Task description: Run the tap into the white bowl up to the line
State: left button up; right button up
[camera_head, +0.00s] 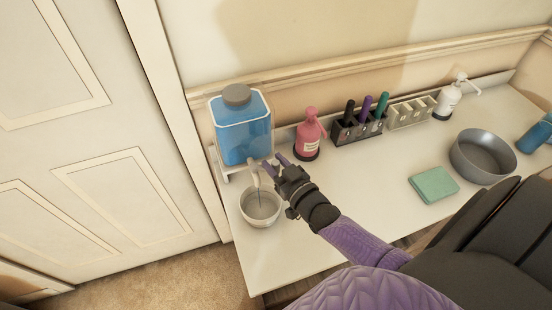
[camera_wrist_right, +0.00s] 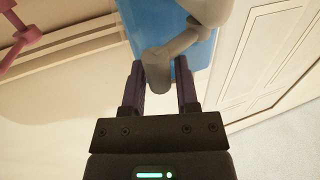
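A blue-filled dispenser tank (camera_head: 243,140) with a grey cap stands at the left end of the counter. Its pale tap (camera_head: 253,173) points down over the white bowl (camera_head: 261,212). A thin line shows between tap and bowl; I cannot tell whether it is water. The bowl's fill line and level are not clear. My right gripper (camera_head: 274,160) is just right of the tap, its purple fingers apart. In the right wrist view the gripper (camera_wrist_right: 160,72) is open, with the grey tap (camera_wrist_right: 165,62) between or just beyond its fingertips; contact is unclear. My left gripper is out of view.
A pink pump bottle (camera_head: 309,135) stands close right of the gripper. Behind are a dark marker holder (camera_head: 358,128), a pale rack (camera_head: 411,113) and a white pump bottle (camera_head: 449,100). A green block (camera_head: 434,185) and grey pan (camera_head: 482,158) lie right. The counter's middle (camera_head: 360,185) is clear.

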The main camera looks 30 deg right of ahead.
jog(key=s+p, duration=0.1)
jog(key=s, duration=0.9)
jog(key=shift+d+p, duration=0.2)
jog(key=shift+p, duration=0.1)
dwell(0.9)
dwell(0.4)
dwell(1.3)
